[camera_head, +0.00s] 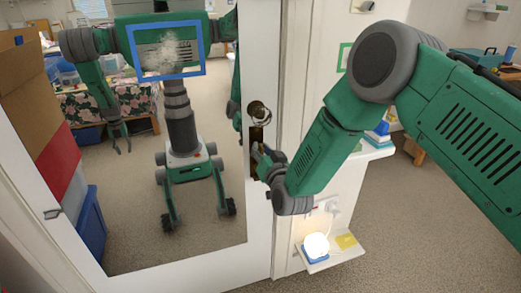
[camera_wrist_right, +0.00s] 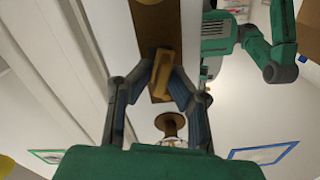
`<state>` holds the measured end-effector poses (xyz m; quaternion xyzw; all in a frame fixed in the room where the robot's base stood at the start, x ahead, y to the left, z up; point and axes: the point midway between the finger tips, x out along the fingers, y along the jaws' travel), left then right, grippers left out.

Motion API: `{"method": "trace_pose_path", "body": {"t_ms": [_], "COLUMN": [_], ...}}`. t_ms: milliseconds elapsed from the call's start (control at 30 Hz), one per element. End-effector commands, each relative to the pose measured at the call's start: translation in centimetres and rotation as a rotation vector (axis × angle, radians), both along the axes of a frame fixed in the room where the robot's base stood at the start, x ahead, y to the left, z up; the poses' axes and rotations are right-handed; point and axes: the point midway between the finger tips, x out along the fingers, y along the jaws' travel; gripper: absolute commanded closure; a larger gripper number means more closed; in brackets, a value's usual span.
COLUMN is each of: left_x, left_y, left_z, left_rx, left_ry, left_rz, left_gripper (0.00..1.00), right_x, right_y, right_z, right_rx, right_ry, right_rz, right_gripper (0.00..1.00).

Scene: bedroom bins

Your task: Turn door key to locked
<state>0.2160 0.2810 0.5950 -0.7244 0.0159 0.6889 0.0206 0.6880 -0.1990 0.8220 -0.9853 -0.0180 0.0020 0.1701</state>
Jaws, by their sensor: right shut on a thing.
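The key (camera_wrist_right: 162,72) is a brass-brown piece with a flat bow on the brown lock plate (camera_wrist_right: 146,35) of the mirrored door (camera_head: 262,200). My right gripper (camera_wrist_right: 163,85) has its fingers on both sides of the key and is shut on it. The bow appears roughly in line with the plate, slightly tilted. In the head view my right gripper (camera_head: 262,158) is at the plate, just below the round knob (camera_head: 259,112), and covers the key. The knob also shows in the wrist view (camera_wrist_right: 171,122). My left gripper shows only as a reflection.
The mirror reflects my own body and the room behind me. Right of the door, a low shelf (camera_head: 335,257) holds a glowing lamp (camera_head: 316,245) and a yellow item (camera_head: 346,241), below my right arm. Carpeted floor lies open at the right.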

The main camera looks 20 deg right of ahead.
Motion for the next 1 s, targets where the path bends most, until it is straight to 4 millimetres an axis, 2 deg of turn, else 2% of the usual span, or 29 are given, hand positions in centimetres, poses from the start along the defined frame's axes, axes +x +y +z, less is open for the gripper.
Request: {"method": "trace_pose_path", "body": {"t_ms": [467,1000], "left_x": [0.0,0.0], "left_y": [0.0,0.0], "left_z": [-0.9,-3.0], "left_rx": [0.000,0.000], "left_ry": [0.000,0.000], "left_rz": [0.000,0.000], "left_gripper": [0.71,0.71], "right_x": [-0.1,-0.2], "right_y": [-0.5,-0.7], "right_z": [-0.8,-1.3], "right_rx": [0.455,0.944], "right_ry": [0.026,0.045], "right_rz": [-0.004,-0.006], "right_gripper": [1.00,1.00]}}
